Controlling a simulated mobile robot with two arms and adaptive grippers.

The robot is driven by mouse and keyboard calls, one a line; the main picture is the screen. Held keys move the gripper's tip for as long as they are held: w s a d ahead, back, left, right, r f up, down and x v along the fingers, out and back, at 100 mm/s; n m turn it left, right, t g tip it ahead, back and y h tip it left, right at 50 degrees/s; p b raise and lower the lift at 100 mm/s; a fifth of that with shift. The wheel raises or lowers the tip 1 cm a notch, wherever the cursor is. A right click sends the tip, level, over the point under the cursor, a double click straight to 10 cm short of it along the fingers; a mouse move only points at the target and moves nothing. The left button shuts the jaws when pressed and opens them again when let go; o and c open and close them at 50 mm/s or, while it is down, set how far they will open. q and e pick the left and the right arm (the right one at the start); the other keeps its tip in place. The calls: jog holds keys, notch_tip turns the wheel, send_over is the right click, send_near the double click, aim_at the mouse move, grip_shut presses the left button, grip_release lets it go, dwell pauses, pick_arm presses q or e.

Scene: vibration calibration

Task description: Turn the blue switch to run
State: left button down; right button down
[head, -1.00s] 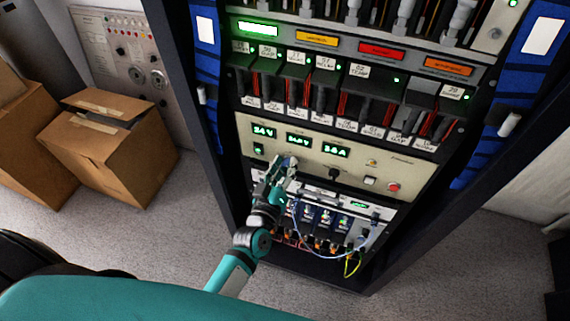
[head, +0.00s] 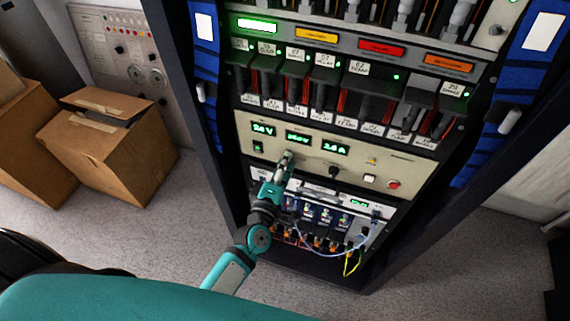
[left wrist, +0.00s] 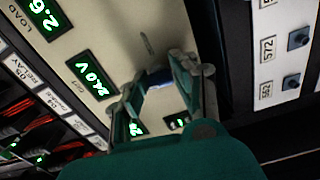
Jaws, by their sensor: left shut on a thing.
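The blue switch (left wrist: 157,79) is on a cream panel, between the two fingers of my left gripper (left wrist: 160,85) in the left wrist view. The fingers are shut on it and hide much of it. A short grey mark (left wrist: 149,43) shows on the panel beside it. In the head view my left gripper (head: 287,156) is at the cream panel (head: 410,173), just below the green displays, and covers the switch there. I cannot read which position the switch is in. My right gripper is in neither view.
Green displays (head: 298,138) and a black knob (head: 333,171) are close to the gripper. A red button (head: 393,184) is farther right. Modules with loose cables (head: 352,262) are below. Cardboard boxes (head: 105,150) stand left on open floor.

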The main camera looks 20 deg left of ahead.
pick_arm(q)
jog(key=shift+n, duration=0.5)
dwell(0.3)
jog(key=c, duration=1)
grip_release()
jog(key=shift+c, duration=0.2)
jog(key=s, duration=1.2)
jog(key=shift+a, duration=0.2)
